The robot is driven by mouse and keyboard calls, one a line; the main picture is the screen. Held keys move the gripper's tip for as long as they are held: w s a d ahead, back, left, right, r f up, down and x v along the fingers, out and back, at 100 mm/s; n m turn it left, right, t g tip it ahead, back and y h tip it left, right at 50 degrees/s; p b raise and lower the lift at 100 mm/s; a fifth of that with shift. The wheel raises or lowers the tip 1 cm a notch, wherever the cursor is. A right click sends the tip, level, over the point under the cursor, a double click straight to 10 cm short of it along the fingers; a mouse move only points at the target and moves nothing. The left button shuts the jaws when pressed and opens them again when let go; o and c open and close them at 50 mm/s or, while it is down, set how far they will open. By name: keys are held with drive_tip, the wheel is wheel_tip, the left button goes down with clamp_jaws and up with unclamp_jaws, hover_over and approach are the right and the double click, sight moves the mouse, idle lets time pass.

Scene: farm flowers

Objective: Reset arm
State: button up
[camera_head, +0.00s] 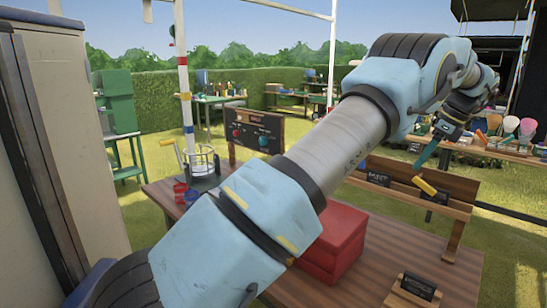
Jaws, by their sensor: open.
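My arm reaches across the view from the lower left to the upper right, bent at the elbow. My gripper (425,172) hangs small at the far end of the arm, right of centre. My arm hides part of the table and of the rack.
A red box (333,243) stands on the table beside my forearm. A wooden rack (400,172) with small signs stands right. A pale cabinet (72,130) borders the left.

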drive_tip(key=w+a+f+n+g+h, duration=0.15)
drive_tip(key=a+n, duration=0.45)
drive_tip(key=a, duration=0.8)
drive_tip(key=w+a+f+n+h, duration=0.15)
drive_tip(key=a+n, duration=0.45)
drive_tip(key=a, duration=0.8)
drive_tip(key=s+a+f+n, duration=0.3)
drive_tip(key=s+a+n, duration=0.3)
drive_tip(key=s+a, duration=0.3)
drive_tip(key=s+a+f+n, duration=0.4)
drive_tip(key=s+a+n, duration=0.3)
drive_tip(key=s+a, duration=0.3)
drive_tip(key=shift+s+a+b, duration=0.15)
drive_tip(key=shift+a+b, duration=0.1)
drive_tip(key=shift+b, duration=0.2)
